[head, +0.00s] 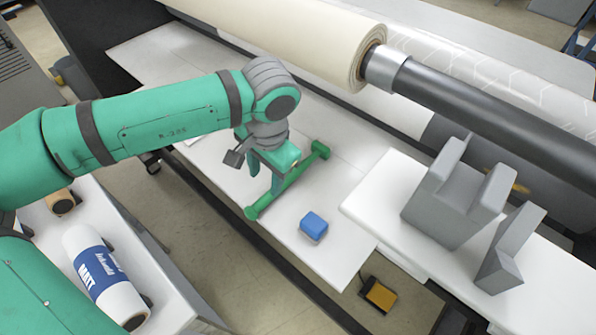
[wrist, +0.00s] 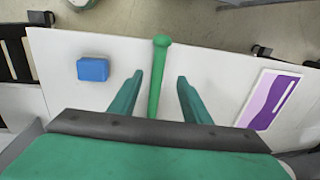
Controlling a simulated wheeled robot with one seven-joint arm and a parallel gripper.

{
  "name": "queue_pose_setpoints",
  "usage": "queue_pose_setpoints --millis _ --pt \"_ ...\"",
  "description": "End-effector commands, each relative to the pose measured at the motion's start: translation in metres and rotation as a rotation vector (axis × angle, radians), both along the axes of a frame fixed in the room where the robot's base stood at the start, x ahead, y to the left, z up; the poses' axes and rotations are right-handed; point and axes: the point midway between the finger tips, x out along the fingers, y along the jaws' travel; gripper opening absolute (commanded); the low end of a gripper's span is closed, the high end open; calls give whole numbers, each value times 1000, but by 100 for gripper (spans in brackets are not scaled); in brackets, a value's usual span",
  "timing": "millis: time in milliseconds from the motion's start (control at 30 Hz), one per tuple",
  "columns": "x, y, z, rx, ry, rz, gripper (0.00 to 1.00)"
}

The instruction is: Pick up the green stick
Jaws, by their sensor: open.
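The green stick (head: 285,186) lies on the white table, with a knob at each end, slanting from lower left to upper right in the head view. In the wrist view the green stick (wrist: 157,75) runs between the two fingers, with its far knob beyond the fingertips. My gripper (head: 275,185) is over the stick's middle, with its fingers apart. In the wrist view my gripper (wrist: 159,75) has a finger on each side of the stick, with a gap to both. I cannot tell how far above the table the fingertips are.
A blue block (head: 313,226) lies near the stick on the white table (head: 335,262). Grey brackets (head: 455,200) stand on a white surface to the right. A large roll (head: 290,35) is behind. A card with purple (wrist: 268,98) lies right in the wrist view.

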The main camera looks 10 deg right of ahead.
Motion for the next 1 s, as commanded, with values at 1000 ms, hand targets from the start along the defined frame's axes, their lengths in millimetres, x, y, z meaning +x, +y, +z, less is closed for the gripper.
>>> queue_pose_setpoints --millis 1000 --pt "12 5 -100 -1 -1 -1 44"
